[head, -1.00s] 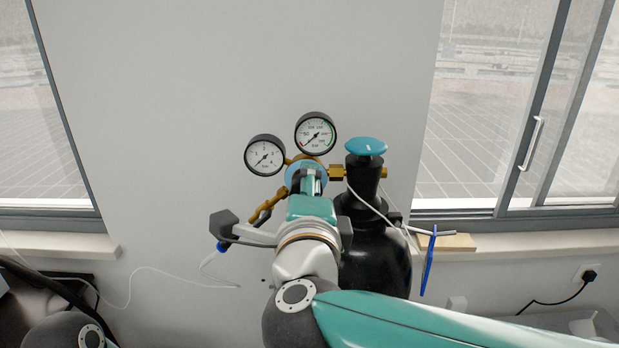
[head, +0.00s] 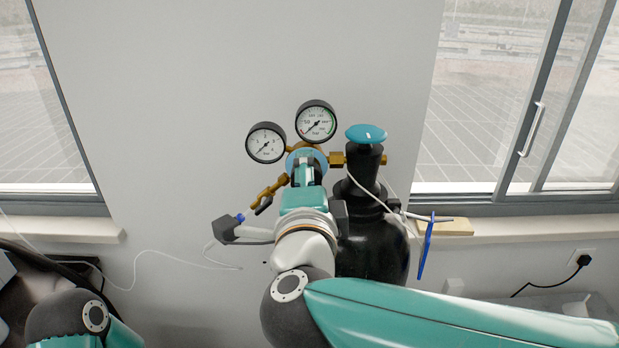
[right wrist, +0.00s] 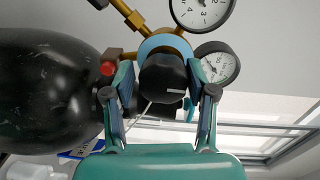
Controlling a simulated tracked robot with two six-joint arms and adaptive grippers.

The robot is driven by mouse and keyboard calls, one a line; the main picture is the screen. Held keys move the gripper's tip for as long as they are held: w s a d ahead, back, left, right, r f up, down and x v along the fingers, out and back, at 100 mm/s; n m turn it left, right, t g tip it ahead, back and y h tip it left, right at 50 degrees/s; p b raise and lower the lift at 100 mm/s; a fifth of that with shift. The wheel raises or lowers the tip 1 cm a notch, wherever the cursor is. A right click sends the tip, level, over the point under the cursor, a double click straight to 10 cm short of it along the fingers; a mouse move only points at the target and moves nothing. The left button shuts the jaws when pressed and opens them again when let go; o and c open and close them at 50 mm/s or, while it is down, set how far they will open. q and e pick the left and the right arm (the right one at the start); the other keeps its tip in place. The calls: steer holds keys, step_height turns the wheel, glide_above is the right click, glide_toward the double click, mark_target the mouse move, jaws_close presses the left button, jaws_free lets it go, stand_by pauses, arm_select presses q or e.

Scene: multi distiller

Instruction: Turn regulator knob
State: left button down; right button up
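The regulator has a black knob (right wrist: 163,78) in front of a light-blue disc (right wrist: 165,46); the disc also shows in the head view (head: 307,153). My right gripper (right wrist: 165,88) is open, with one finger on each side of the knob. Whether the fingers touch the knob, I cannot tell. In the head view my right gripper (head: 308,170) covers most of the knob from the camera. Two round gauges (head: 266,143) (head: 316,121) sit above the disc. Only part of my left arm shows at the lower left; its gripper is out of view.
A black gas cylinder (head: 375,245) with a blue handwheel (head: 366,134) stands close to the right of my right gripper. A brass valve (head: 270,190) reaches down left from the regulator. Windows flank the plain wall; a thin white tube (head: 165,254) hangs at left.

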steer(key=shift+o, duration=1.1)
steer(key=shift+a+f, duration=0.1)
steer(key=shift+r, duration=0.2)
steer(key=s, duration=1.2)
steer(key=shift+r, duration=0.3)
steer(key=shift+s, duration=0.1)
